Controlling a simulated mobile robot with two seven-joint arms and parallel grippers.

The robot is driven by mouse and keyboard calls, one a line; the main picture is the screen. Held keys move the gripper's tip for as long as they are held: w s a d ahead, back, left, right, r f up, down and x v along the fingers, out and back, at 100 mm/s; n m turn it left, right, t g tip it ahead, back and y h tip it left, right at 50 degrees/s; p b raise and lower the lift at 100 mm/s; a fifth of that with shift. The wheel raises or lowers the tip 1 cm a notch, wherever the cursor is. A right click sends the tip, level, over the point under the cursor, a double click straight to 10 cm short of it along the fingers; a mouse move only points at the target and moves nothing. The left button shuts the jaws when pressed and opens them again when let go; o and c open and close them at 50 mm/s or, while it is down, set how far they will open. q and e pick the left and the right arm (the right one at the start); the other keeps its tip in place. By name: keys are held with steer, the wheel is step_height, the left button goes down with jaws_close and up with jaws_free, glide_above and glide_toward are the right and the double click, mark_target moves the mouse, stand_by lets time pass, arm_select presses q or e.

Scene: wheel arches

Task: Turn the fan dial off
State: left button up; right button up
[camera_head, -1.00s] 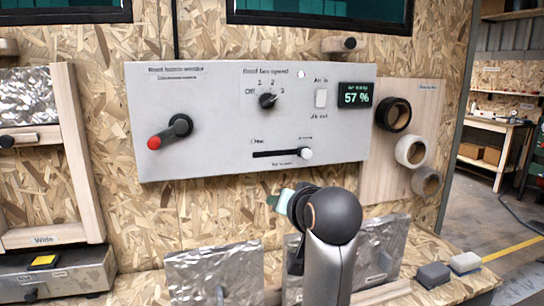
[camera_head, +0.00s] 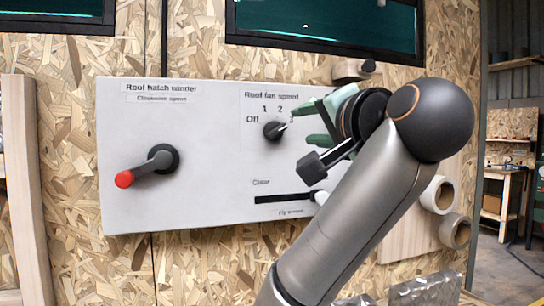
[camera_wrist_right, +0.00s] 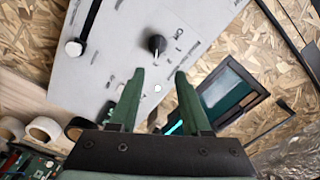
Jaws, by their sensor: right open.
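The fan dial (camera_head: 273,130) is a round black knob with a pointer, on the light grey control panel (camera_head: 215,200) under the label "Roof fan speed". Its pointer is turned to the upper right, away from "Off". The "3" mark is not visible, with my gripper in front of that side. My right gripper (camera_head: 303,125) is open, with green fingers just right of the dial and nothing between them. In the right wrist view the dial (camera_wrist_right: 157,44) lies ahead of and roughly between the open fingertips (camera_wrist_right: 160,73), apart from them. My left gripper is out of view.
A red-tipped hatch crank (camera_head: 148,166) sticks out left of the dial. A slider (camera_head: 284,199) is below it. Rolls of tape (camera_head: 438,195) hang to the right. A dark-framed window (camera_head: 300,25) is above the panel.

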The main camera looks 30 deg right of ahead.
mark_target(278, 131)
steer(key=x, duration=1.2)
steer(key=shift+w+f+p, duration=0.35)
steer(key=shift+w, duration=0.05)
jaws_close()
